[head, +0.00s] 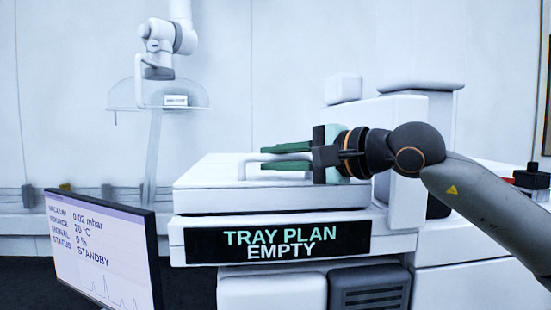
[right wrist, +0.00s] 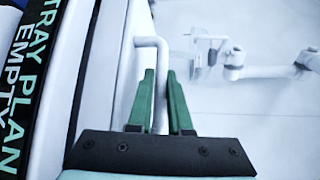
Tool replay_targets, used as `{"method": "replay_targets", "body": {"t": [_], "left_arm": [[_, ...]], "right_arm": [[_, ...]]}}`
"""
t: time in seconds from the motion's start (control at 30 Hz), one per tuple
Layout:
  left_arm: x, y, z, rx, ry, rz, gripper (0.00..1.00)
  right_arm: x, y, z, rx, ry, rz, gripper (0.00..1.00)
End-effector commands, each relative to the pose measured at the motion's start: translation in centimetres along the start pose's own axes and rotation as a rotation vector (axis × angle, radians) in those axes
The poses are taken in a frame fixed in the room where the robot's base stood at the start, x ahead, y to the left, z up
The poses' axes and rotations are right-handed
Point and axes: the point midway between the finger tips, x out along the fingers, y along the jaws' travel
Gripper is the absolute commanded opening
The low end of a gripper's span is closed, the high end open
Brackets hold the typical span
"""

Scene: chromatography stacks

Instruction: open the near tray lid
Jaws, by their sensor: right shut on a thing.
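The near tray lid (head: 205,180) is a thick white slab lying about level on the white instrument, above the dark "TRAY PLAN EMPTY" display (head: 278,243). A thin dark gap shows under its front edge. A pale bar handle (head: 241,169) stands on the lid; its bent end also shows in the right wrist view (right wrist: 152,41). My right gripper (head: 264,157) has its green fingers on either side of the handle bar, shut on it. The right wrist view shows the bar running between both fingers (right wrist: 160,76). My left gripper is in neither view.
A monitor (head: 103,247) reading "STANDBY" stands at the front left. White housing blocks (head: 408,120) rise behind and right of the lid. A white arm-like device (head: 168,38) over a clear hood stands at the back left. The space above the lid looks clear.

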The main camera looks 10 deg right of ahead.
Motion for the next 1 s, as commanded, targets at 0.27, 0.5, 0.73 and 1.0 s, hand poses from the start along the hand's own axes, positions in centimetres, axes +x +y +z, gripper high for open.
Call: {"method": "replay_targets", "body": {"t": [0.27,0.5,0.73,1.0], "left_arm": [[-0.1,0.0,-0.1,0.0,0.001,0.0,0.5],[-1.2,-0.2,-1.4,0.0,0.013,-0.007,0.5],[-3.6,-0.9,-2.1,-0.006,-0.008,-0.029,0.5],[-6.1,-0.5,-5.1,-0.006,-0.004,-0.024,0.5]], "right_arm": [[0.0,0.1,0.0,0.002,0.0,0.004,0.0],[0.0,-1.4,0.0,0.034,0.001,0.034,0.0],[0.2,-3.9,-0.2,0.091,0.003,0.091,0.0],[1.1,-7.5,-0.9,0.089,0.002,0.087,0.0]]}}
